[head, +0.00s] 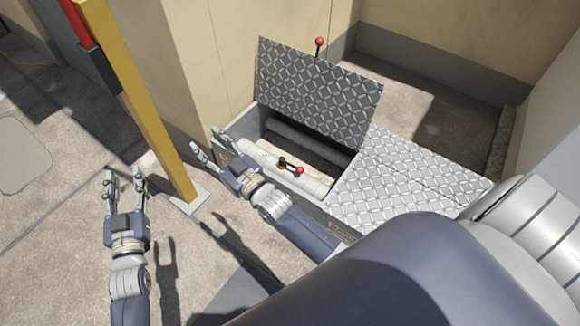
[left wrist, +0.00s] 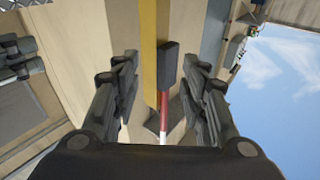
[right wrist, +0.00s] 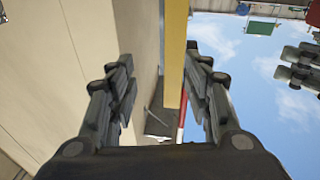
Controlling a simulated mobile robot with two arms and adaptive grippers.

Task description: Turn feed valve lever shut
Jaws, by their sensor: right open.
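A short lever with a red knob (head: 299,170) sits on a small brass and black valve body on the pale pipe (head: 311,186) inside an open floor pit. A second red knob (head: 319,41) on a dark stem shows above the top edge of the raised hatch lid (head: 318,95). I cannot tell from labels which is the feed valve. My right gripper (head: 208,146) is open and empty, left of the pit near its corner, apart from the levers. My left gripper (head: 124,178) is open and empty over the concrete, further left.
Closed tread plate (head: 400,182) covers the right of the pit. A darker pipe (head: 300,140) runs deeper in the pit. Concrete at the left is clear.

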